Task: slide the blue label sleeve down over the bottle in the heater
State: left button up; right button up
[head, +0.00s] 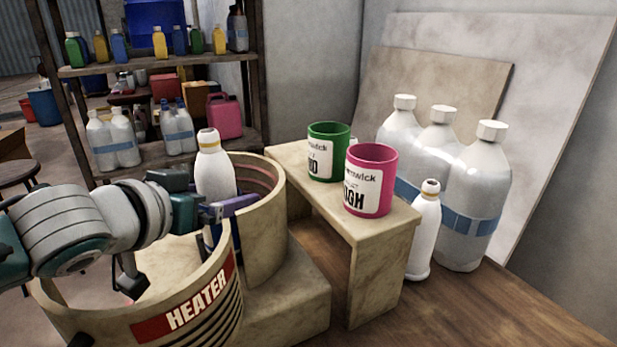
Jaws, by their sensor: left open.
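A white bottle (214,172) with a tan band at its neck stands upright inside the heater (262,262), which has curved beige walls and a red HEATER sign. A patch of blue (208,237) shows low at the bottle, behind the heater's front wall; it looks like the blue label sleeve, mostly hidden. My left gripper (228,207) comes in from the left over the heater wall. It is open, with its fingers at the bottle's lower visible part; I cannot tell if they touch it. My right gripper is not in view.
The wooden tabletop (490,310) is clear at front right.

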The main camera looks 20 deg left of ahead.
pick_arm(q)
notch_tip(320, 180, up, 20)
jog(key=p, duration=0.3)
jog(key=shift+p, duration=0.35)
dwell(0.6)
